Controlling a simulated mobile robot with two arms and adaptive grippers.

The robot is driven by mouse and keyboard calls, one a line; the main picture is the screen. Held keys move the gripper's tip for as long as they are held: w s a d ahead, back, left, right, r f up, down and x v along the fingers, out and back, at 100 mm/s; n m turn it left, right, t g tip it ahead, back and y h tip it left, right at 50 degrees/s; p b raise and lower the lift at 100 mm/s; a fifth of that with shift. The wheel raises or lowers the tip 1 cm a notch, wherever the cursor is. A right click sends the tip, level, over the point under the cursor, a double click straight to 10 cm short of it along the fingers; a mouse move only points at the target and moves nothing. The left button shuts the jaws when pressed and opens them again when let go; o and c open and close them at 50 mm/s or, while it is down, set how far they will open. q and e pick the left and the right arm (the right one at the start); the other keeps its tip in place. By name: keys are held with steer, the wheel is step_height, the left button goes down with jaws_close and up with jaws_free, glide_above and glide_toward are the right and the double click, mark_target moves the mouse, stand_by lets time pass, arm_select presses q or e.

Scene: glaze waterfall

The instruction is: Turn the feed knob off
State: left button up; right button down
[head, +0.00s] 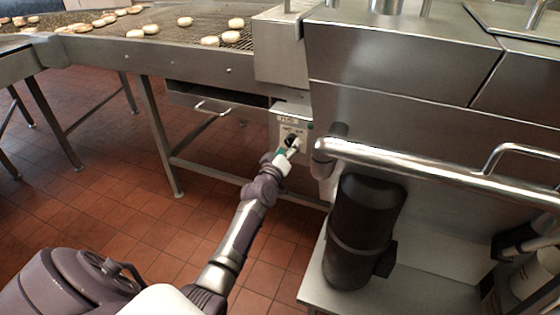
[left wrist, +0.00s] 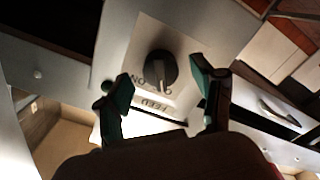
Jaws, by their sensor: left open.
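The feed knob (left wrist: 161,70) is a round black knob on a pale panel in the left wrist view, with "FEED", "ON" and another partly hidden letter beside it. In the head view the knob (head: 291,140) sits on the control box (head: 290,113) under the conveyor's end. My left gripper (left wrist: 158,88) is open, its two fingers on either side of the knob's near edge in the picture. I cannot tell whether they touch it. In the head view my left gripper (head: 287,150) is right at the control box. My right gripper is not in view.
A mesh conveyor (head: 170,27) with several round pastries runs across the upper left. A steel machine (head: 400,60) with a long handrail (head: 430,170) stands right of the control box. A black motor (head: 363,230) is below the rail. The tiled floor (head: 120,190) at left is clear.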

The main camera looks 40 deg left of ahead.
arm_select(q)
steer(key=v, duration=1)
